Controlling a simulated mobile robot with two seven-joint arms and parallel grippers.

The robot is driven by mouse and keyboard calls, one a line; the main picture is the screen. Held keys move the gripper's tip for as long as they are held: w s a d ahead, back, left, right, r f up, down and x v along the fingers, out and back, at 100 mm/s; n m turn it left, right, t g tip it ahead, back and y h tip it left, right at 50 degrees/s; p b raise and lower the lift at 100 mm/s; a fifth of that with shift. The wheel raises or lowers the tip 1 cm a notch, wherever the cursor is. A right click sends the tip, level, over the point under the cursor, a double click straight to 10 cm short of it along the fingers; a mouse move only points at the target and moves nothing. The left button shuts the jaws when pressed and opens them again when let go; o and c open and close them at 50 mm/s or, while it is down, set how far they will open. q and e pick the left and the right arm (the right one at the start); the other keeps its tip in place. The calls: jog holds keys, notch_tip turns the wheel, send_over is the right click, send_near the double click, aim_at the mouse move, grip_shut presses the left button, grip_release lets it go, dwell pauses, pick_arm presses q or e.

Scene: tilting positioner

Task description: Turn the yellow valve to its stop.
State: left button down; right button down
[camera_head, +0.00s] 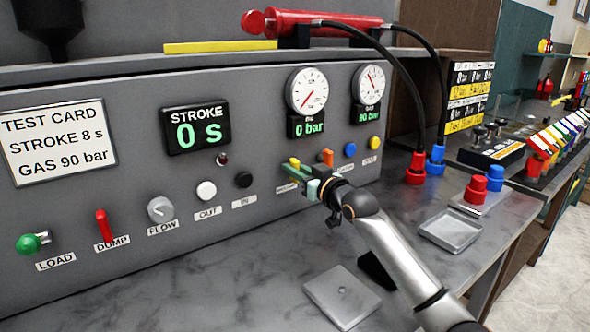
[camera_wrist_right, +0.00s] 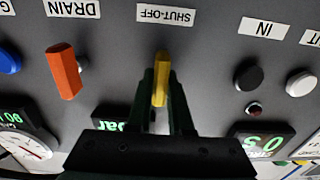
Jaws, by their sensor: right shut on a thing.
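The yellow valve (camera_head: 294,162) is a small lever handle on the grey panel. In the right wrist view, which is upside down, the yellow valve (camera_wrist_right: 161,80) stands in line with the fingers beside the SHUT-OFF label. My right gripper (camera_head: 307,180) reaches the panel from the lower right. Its two fingers (camera_wrist_right: 162,92) lie on either side of the handle, and it is shut on it. The fingers hide part of the handle and its label in the head view. My left gripper is not in view.
An orange DRAIN lever (camera_head: 327,157) sits close right of the valve, with blue (camera_head: 350,149) and yellow (camera_head: 373,142) knobs beyond. Black (camera_head: 243,180) and white (camera_head: 206,191) buttons are to the left. Displays read 0 s, 0 bar and 90 bar. A metal tray (camera_head: 342,297) lies on the bench below.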

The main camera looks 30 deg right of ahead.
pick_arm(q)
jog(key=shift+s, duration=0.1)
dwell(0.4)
